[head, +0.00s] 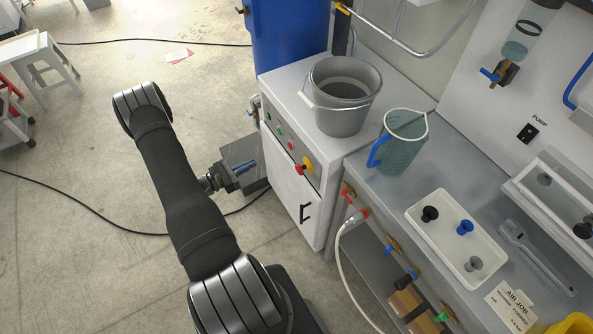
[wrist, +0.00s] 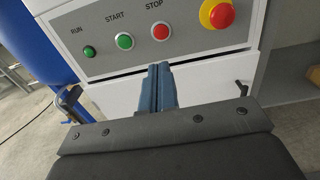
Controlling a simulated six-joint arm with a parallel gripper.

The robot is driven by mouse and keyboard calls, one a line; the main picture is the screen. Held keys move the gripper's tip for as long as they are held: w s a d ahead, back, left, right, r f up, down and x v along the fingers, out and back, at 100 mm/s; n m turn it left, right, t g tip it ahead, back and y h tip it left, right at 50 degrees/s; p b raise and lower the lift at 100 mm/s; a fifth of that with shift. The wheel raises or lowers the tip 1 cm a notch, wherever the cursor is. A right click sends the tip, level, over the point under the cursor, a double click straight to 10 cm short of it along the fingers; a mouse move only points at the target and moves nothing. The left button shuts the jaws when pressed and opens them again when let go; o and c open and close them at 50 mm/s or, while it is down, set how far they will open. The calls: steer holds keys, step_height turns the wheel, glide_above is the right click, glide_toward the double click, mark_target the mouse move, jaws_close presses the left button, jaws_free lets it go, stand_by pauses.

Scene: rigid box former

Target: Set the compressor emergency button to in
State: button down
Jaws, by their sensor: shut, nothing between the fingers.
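The emergency button is a red mushroom head on a yellow collar, at the upper right of the panel in the wrist view (wrist: 221,15). In the head view the button (head: 299,170) is on the front of the grey cabinet, and its red head stands proud of the yellow collar. I cannot tell for certain whether it is in or out. My gripper (head: 254,164) is in front of the cabinet, left of the button and apart from it. In the wrist view its blue fingers (wrist: 160,72) are shut together and empty, below the STOP button.
A red STOP button (wrist: 161,31), a green START button (wrist: 124,41) and a green RUN lamp (wrist: 89,51) are left of the emergency button. A grey bucket (head: 337,115) stands on the cabinet. A blue barrel (head: 287,35) is behind. A white cabinet door is below the panel.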

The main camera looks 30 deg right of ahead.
steer(key=c, duration=2)
jaws_free()
steer(key=o, duration=1.1)
steer(key=s+a, duration=0.1)
steer(key=s, duration=0.1)
steer(key=s+a, duration=0.1)
steer(key=s, duration=0.1)
steer(key=s+a, duration=0.2)
steer(key=shift+s+r, duration=0.1)
steer(key=shift+r, duration=0.05)
steer(key=shift+c, duration=0.2)
glide_toward(297, 170)
steer(key=d, duration=0.8)
steer(key=shift+d, duration=0.2)
